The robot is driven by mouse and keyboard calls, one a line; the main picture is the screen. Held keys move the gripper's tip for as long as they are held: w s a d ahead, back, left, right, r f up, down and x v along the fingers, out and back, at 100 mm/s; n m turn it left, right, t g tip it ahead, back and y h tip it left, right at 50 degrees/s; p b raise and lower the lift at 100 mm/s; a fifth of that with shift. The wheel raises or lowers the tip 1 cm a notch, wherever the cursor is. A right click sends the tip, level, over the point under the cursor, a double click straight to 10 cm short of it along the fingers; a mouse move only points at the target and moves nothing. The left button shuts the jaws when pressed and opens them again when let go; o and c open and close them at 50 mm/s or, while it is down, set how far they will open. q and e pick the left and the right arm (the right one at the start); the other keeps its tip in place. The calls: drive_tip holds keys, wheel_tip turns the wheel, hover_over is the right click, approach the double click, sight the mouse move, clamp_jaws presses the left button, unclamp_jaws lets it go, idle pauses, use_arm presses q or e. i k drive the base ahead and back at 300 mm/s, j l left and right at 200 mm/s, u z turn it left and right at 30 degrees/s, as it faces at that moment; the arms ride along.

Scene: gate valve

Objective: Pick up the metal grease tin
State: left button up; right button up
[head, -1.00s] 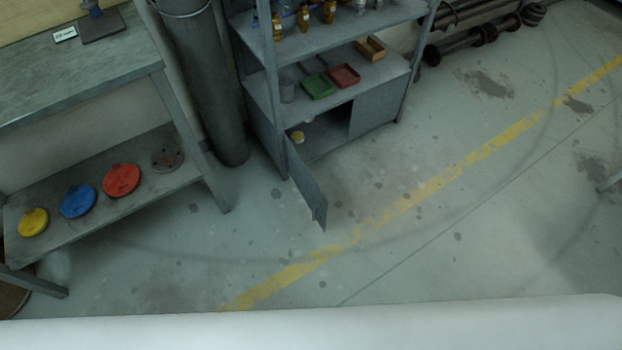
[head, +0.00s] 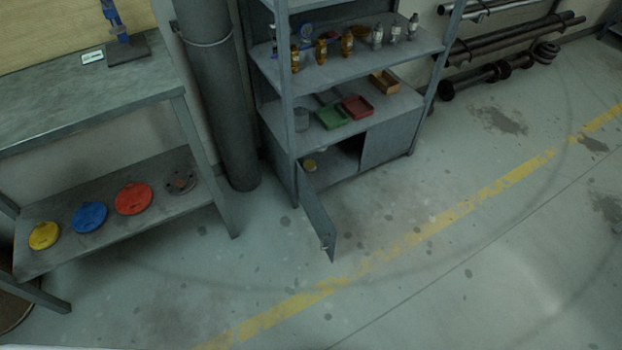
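The cabinet's left door (head: 317,217) stands open towards me, and the right door (head: 385,142) is shut. Neither of my grippers shows in the head view.
The shelf unit (head: 350,71) holds brass and grey fittings, with green (head: 332,116) and red (head: 357,107) trays below. A workbench (head: 90,90) with coloured discs stands left. A thick pipe (head: 222,110) stands between. The floor in front is clear.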

sight(309, 165)
drive_tip(key=i+l, duration=0.2)
drive_tip(key=l, duration=0.15)
drive_tip(key=i+l+u, duration=0.15)
drive_tip(key=i+l, duration=0.3)
drive_tip(key=l, duration=0.25)
drive_tip(key=i+l+u, duration=0.1)
drive_tip(key=l, duration=0.25)
drive_tip(key=i+l+u, duration=0.1)
drive_tip(key=i+l, duration=0.2)
drive_tip(key=l, duration=0.1)
